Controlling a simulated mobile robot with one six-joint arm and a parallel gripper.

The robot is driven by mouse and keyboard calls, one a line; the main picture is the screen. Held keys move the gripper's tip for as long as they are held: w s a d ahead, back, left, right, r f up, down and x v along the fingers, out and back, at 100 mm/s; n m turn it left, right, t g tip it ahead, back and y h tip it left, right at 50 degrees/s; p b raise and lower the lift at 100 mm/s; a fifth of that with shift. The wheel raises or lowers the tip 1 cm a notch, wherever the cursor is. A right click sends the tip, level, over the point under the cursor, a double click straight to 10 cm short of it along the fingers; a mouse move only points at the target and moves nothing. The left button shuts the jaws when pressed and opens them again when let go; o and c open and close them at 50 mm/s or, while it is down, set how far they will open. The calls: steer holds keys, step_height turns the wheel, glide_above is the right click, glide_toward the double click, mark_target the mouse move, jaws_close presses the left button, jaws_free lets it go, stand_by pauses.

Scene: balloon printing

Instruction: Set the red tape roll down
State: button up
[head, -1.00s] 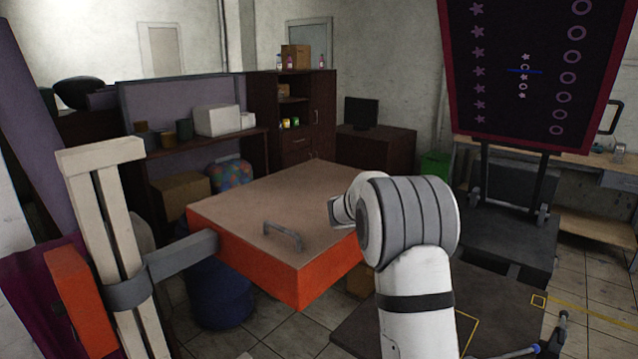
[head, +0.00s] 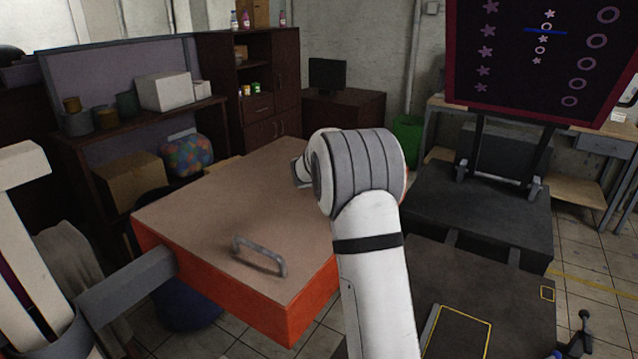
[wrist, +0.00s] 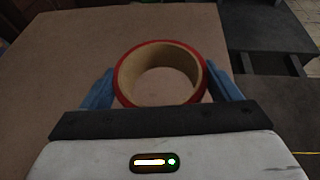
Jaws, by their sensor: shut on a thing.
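In the wrist view the red tape roll (wrist: 203,87), red outside with a tan inner core, sits between the two blue fingers of my gripper (wrist: 160,90). The fingers press on its left and right sides. The brown top of the orange-sided platform (wrist: 60,70) shows below and through the ring; I cannot tell whether the roll touches it. In the head view my white arm hides my gripper and nearly all of the roll. The platform (head: 215,205) lies left of my arm there.
A grey handle (head: 260,256) stands on the platform's near part. The rest of its visible top is bare. A dark machine bed (head: 480,215) lies to the right, below a dark printed screen (head: 540,50). Shelves with pots and boxes (head: 165,92) stand behind.

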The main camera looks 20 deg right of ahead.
steer(key=shift+f, duration=3.05)
steer(key=shift+s+a, duration=0.1)
steer(key=shift+f, duration=0.15)
steer(key=o, duration=0.9)
